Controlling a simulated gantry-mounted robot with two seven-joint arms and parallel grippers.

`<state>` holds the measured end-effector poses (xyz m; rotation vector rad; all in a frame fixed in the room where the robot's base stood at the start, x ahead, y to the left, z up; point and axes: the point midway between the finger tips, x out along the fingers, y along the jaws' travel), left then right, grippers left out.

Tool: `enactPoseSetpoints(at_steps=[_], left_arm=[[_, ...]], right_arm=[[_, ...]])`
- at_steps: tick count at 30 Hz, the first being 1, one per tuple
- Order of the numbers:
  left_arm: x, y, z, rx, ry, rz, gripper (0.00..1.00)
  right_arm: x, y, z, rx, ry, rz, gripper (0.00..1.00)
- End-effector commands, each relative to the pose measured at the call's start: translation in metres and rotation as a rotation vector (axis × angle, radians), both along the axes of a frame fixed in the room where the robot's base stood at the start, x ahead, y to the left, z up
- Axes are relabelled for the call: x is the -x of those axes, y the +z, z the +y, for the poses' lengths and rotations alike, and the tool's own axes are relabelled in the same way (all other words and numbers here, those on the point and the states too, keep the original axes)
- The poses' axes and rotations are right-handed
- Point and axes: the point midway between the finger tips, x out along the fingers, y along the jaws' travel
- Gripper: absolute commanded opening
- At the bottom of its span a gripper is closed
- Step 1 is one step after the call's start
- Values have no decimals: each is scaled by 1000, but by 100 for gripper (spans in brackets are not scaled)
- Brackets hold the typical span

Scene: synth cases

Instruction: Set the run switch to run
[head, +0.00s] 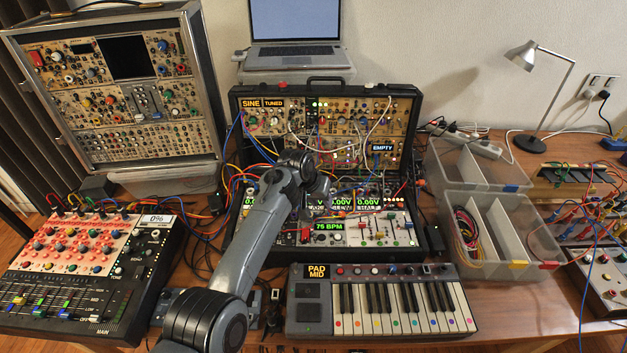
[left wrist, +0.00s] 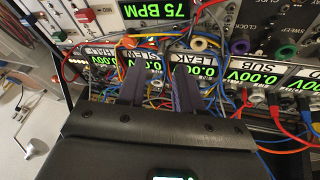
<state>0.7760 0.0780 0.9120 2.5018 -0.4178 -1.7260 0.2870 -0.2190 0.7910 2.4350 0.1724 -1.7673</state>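The lower half of the open synth case (head: 432,240) holds a module with a green "75 BPM" display (head: 329,225), which also shows upside down in the left wrist view (left wrist: 155,9). A small red switch-like part (left wrist: 86,15) sits beside that display. I cannot read a run label or tell a switch position. My left gripper (head: 318,190) is over the case, behind the BPM display in the head view. In the left wrist view its two dark fingers (left wrist: 158,88) are apart with nothing clearly between them, above cables and green voltage displays. My right gripper is not in view.
Patch cables (head: 268,150) cross the case around the left gripper. A small keyboard (head: 385,300) lies in front, a drum machine (head: 85,265) at left. Clear plastic bins (head: 500,235) stand at right. A laptop (head: 295,35) and a lamp (head: 535,70) are behind.

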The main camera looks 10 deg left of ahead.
Motion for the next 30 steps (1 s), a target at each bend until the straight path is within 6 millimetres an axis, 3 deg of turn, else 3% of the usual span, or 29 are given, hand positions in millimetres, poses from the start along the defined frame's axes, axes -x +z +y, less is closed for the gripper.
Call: enactPoseSetpoints(at_steps=[2, 13, 30], left_arm=[[4, 12, 3, 0, 0, -1, 35], [19, 49, 14, 0, 0, 1, 35], [22, 56, 17, 0, 0, 2, 35]], right_arm=[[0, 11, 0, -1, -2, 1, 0], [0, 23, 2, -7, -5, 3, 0], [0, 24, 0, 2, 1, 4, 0]])
